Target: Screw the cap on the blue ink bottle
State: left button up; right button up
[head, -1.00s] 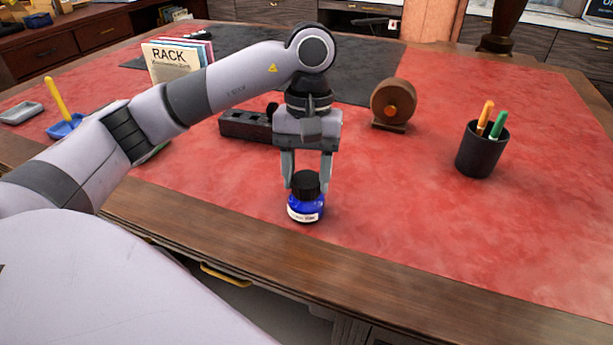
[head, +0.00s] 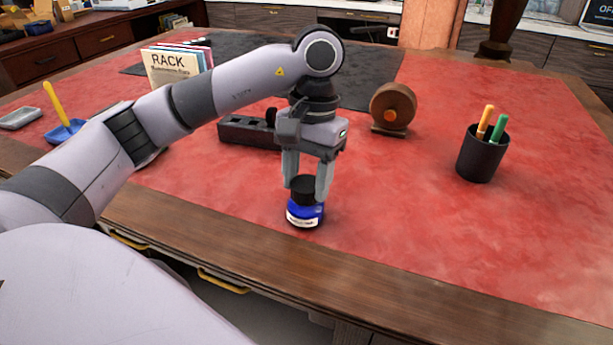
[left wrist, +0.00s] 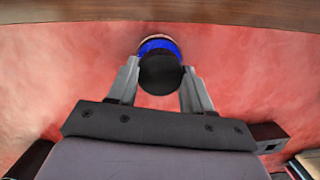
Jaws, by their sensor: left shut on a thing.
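The blue ink bottle (head: 305,214) stands upright on the red desk top near its front wooden edge, with a pale label on its front. The black cap (head: 304,188) sits on top of the bottle; whether it is threaded tight I cannot tell. My left gripper (head: 306,192) points straight down and is shut on the cap, one finger at each side. In the left wrist view the round cap (left wrist: 161,75) lies between the two fingertips and hides most of the blue bottle (left wrist: 158,45). My right gripper is not in view.
A black pen cup (head: 481,155) with an orange and a green pen stands to the right. A brown round object (head: 393,106) and a long dark holder (head: 246,131) are behind the gripper. The red surface right of the bottle is clear.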

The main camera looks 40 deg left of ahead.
pick_arm(q)
jog(key=m, duration=0.4)
jog(key=shift+y, duration=0.3)
jog(key=m, duration=0.4)
jog(key=shift+y, duration=0.3)
jog(key=o, duration=1.1)
